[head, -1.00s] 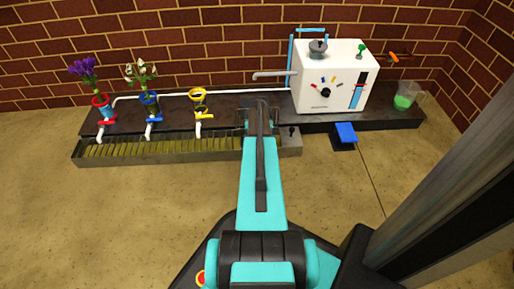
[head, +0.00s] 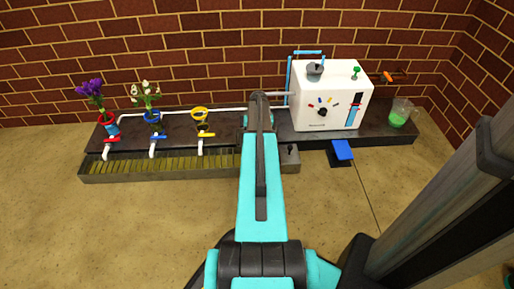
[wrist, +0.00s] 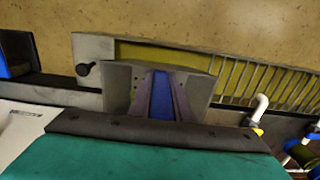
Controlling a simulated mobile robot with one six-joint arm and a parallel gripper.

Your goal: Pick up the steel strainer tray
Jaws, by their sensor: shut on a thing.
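My gripper (wrist: 160,78) shows in the wrist view, with its two dark fingers closed on a blue strip (wrist: 160,96) that stands in front of a grey metal plate. This plate (wrist: 202,90) looks like the steel strainer tray, seen at a steep angle, so its full shape is hidden. It overlaps the near edge of the long trough in that view; I cannot tell how high above it the plate is. In the head view my own arm covers the gripper and most of the held tray.
The slatted trough (head: 150,171) runs along the bench front. A blue pedal (head: 342,149) sits right of the trough.

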